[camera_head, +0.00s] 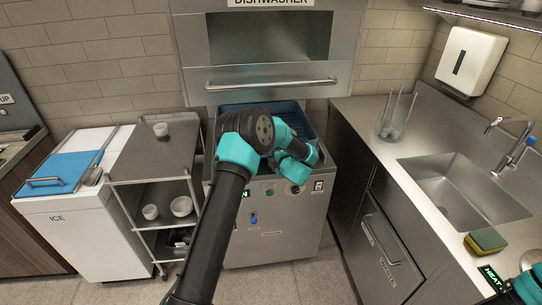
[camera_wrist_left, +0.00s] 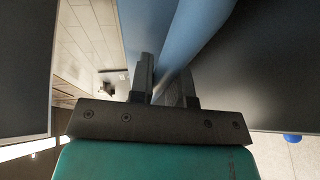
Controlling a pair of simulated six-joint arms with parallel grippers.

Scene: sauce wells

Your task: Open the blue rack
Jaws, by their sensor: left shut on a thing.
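The blue rack (camera_head: 290,108) sits in the open dishwasher (camera_head: 282,222), below its raised hood. My left arm crosses in front and hides much of the rack. In the left wrist view, my left gripper (camera_wrist_left: 161,82) is shut on a blue wall of the rack (camera_wrist_left: 195,28), with one finger on each side of it. In the head view the left fingertips are hidden behind my own wrist. Only teal and dark parts of my right arm show at the lower right edge; its gripper is out of view.
A steel cart (camera_head: 157,182) with bowls and a white ice bin (camera_head: 85,235) stand to the left. The hood (camera_head: 270,75) hangs close above the rack.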

